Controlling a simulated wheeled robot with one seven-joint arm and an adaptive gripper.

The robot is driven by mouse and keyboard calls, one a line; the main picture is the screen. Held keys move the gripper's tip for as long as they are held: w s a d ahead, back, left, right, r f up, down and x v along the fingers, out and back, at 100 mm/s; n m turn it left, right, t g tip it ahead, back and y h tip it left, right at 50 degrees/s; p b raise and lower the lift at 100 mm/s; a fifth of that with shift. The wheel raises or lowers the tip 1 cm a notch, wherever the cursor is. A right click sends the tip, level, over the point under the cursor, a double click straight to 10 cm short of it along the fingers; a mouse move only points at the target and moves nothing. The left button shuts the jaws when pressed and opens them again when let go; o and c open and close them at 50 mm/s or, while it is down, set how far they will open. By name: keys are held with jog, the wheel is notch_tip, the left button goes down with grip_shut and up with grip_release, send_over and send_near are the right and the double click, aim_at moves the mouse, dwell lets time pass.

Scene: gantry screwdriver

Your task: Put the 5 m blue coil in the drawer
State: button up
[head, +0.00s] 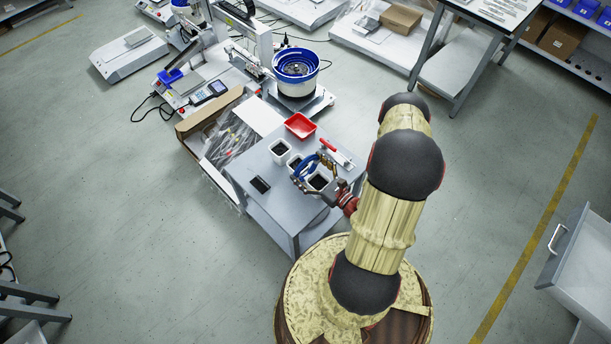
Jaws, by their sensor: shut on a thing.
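The blue coil (302,168) is at my gripper (311,172), over the right part of a small grey table. My gripper is shut on the coil; the fingers hide part of it. I cannot tell whether the coil touches the table or the cups below. A white drawer (583,262) with a metal handle stands pulled open at the right edge of the head view, far from my gripper. Its inside is partly visible and it is cut off by the picture's edge.
The grey table (262,213) holds a red tray (300,126), white cups with dark contents (280,148), a black phone-like object (260,185) and a red-handled clamp (335,152). A box of clear bags (229,140) adjoins it. The floor (490,190) between my arm and the drawer is clear.

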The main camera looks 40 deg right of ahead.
aim_at(310, 177)
jog(key=shift+f+b, duration=0.9)
jog(key=shift+f, duration=1.55)
jog(key=shift+f, duration=0.15)
jog(key=o, duration=1.1)
jog(key=shift+s, duration=0.2)
jog(key=s+p, duration=0.2)
jog(key=s, duration=0.9)
jog(key=shift+s+d+p, duration=0.25)
jog(key=shift+d+p, duration=0.15)
jog(key=shift+d, duration=0.05)
